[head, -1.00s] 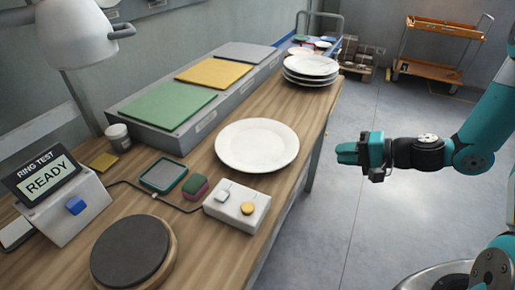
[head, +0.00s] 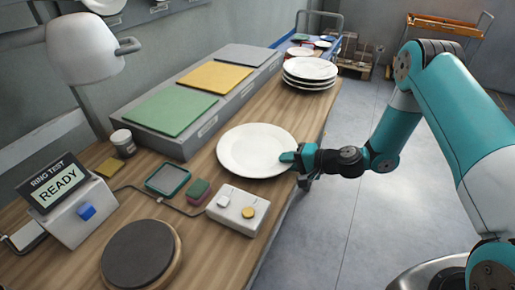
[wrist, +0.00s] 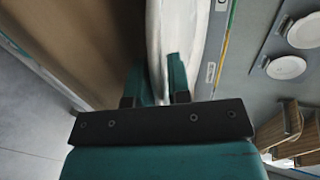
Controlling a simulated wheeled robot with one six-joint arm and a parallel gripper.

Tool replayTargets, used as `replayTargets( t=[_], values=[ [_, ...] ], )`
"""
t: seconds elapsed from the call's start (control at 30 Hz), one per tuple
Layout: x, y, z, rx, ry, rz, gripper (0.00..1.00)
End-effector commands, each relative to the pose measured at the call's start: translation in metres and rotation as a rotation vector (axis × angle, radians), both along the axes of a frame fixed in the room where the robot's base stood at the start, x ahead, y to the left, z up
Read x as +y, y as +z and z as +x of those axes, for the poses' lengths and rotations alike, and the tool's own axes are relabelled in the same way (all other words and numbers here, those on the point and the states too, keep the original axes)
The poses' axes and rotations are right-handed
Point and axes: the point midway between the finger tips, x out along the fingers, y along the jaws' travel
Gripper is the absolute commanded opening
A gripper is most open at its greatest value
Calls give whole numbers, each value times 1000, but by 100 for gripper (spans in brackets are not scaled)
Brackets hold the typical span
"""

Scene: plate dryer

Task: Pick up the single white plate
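The single white plate (head: 248,148) lies flat on the wooden bench in the head view, near the bench's right edge. My gripper (head: 287,158) is at the plate's right rim, with its fingertips overlapping the rim in the picture. In the wrist view the plate (wrist: 160,35) shows nearly edge-on, running up from between the fingers. The fingers of my gripper (wrist: 157,80) stand apart, one on each side of the rim. A firm hold does not show. The lower finger is partly hidden in the head view.
A stack of white plates (head: 310,72) stands farther back on the bench (head: 225,262). A button box (head: 237,209) and a round dark pad (head: 138,252) are nearer. A rack with green (head: 160,112) and yellow pads lies left. The floor right of the bench is open.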

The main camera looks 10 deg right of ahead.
Motion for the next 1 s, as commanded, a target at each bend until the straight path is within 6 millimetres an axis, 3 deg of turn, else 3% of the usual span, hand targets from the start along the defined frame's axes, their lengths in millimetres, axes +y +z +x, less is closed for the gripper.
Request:
replayTargets(
  t=[0.23, 0.27, 0.33, 0.77, 1.0],
  values=[
    [3, -2, 2, -1, -1, -1, 18],
    [3, -2, 2, -1, -1, -1, 16],
    [3, -2, 2, -1, -1, -1, 0],
    [2, -1, 2, -2, 1, -2, 0],
    [2, 17, 2, -3, 1, -2, 0]
  ],
)
